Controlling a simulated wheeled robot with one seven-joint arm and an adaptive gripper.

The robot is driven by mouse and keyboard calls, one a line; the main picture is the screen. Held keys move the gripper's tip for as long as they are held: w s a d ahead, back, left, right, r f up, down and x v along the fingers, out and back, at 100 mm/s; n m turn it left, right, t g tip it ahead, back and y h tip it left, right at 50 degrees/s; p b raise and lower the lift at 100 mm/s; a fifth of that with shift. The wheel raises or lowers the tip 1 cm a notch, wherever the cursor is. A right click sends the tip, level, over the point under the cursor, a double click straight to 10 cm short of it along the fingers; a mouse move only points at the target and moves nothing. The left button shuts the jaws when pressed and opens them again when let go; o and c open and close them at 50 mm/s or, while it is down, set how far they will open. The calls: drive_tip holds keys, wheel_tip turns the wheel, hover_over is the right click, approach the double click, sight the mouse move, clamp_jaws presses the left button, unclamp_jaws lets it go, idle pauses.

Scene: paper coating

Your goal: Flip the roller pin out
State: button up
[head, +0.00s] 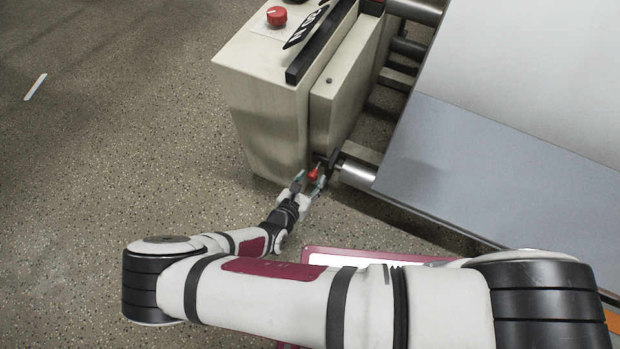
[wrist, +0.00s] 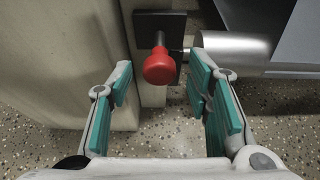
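The roller pin shows as a red knob (wrist: 160,66) on a short stem, set on a black plate (wrist: 152,28) in the wrist view. In the head view the red knob (head: 313,174) is small, low at the machine's front corner. My gripper (wrist: 160,92) is open, with one teal-padded finger on each side of the knob and a gap to both. In the head view my gripper (head: 308,186) is at the knob, and its fingers partly cover the area. A metal roller end (wrist: 232,46) lies just right of the plate; it also shows in the head view (head: 357,173).
The beige machine housing (head: 262,105) stands left of the knob, with a red button (head: 276,16) on top. A large grey sheet (head: 480,160) slopes at the right. Open speckled floor (head: 110,130) lies to the left.

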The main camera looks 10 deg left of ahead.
wheel_tip(320, 180, up, 10)
idle(0.6)
idle(0.4)
